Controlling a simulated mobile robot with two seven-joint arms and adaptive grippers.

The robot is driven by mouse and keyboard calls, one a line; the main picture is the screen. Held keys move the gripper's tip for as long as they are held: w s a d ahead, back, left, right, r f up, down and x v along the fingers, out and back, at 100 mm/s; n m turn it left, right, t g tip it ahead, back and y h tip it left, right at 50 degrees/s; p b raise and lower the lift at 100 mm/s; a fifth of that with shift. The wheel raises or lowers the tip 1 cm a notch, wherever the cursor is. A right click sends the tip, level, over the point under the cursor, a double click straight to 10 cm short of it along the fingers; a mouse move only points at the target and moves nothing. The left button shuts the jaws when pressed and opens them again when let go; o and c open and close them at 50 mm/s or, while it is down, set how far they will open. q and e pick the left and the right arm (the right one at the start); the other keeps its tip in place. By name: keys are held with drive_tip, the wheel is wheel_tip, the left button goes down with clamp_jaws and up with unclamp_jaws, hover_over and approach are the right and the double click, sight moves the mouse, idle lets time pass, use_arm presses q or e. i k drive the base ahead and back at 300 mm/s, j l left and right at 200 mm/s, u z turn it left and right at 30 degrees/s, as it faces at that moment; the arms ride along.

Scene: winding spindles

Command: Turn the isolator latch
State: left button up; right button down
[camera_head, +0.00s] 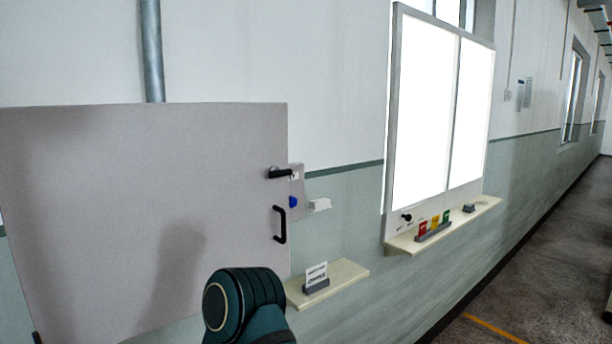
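A large grey cabinet door (120,200) fills the left of the head view. A black latch handle (281,173) sits near its upper right edge, pointing roughly sideways. A black vertical pull handle (280,225) is below it. A small plate (297,186) with a blue knob (293,202) is at the door's right edge. I cannot tell which label marks the isolator. A dark teal rounded joint of my arm shows at the bottom middle, below the door. Neither gripper is in view.
A small shelf (345,274) with a white card (316,273) juts from the wall right of the door. Further right, a bright two-panel board (425,110) stands above a longer shelf (405,242) with red, yellow and green cards. Open floor (545,230) lies at the right.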

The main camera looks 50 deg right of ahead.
sight(281, 174)
drive_tip(key=z, duration=1.4)
